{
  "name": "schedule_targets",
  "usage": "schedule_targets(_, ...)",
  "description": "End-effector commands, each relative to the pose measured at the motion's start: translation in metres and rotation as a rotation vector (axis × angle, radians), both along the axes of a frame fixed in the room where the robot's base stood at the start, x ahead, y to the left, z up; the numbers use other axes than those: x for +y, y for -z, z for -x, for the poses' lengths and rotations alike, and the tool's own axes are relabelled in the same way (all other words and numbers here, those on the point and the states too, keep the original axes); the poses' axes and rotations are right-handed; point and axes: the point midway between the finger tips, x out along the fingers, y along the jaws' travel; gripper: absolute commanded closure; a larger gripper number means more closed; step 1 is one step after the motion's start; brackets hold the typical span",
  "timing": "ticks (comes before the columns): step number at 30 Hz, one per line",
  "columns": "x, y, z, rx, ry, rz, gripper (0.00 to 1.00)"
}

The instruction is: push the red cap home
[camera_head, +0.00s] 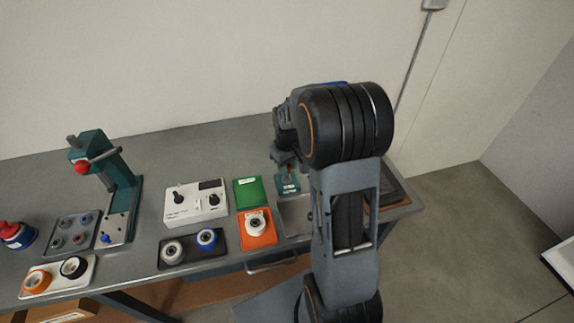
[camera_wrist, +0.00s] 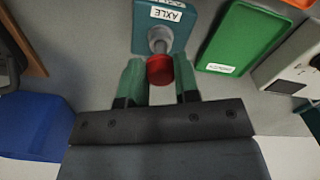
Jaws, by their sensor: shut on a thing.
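The red cap (camera_wrist: 159,70) is between the two green fingers of my gripper (camera_wrist: 159,82) in the wrist view, and the gripper is shut on it. The cap is at the end of a grey metal shaft (camera_wrist: 158,42) that comes out of a teal block labelled AXLE (camera_wrist: 176,32). I cannot tell how far the cap sits on the shaft. In the head view the teal block (camera_head: 288,184) stands on the bench beneath my gripper (camera_head: 287,168), and the arm hides much of that area.
A green tray (camera_head: 248,192), an orange tray (camera_head: 259,237) and a white control box (camera_head: 195,206) stand left of the block. A teal press (camera_head: 121,187) is farther left. A sunken basin (camera_head: 295,217) lies in front of the block. A blue object (camera_wrist: 38,126) shows in the wrist view.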

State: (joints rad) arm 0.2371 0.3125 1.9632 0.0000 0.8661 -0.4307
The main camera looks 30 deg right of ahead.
Motion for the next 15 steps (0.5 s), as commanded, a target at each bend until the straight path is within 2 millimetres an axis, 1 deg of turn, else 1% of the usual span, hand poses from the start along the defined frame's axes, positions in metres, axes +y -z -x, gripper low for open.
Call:
schedule_targets(7,0.0000,0.0014,0.0001,0.000,0.000,0.000,0.92)
schedule_targets(8,0.0000,0.0014,0.0001,0.000,0.000,0.000,0.69)
schedule_targets(15,0.0001,0.0013,0.0000,0.000,0.000,0.000,0.46)
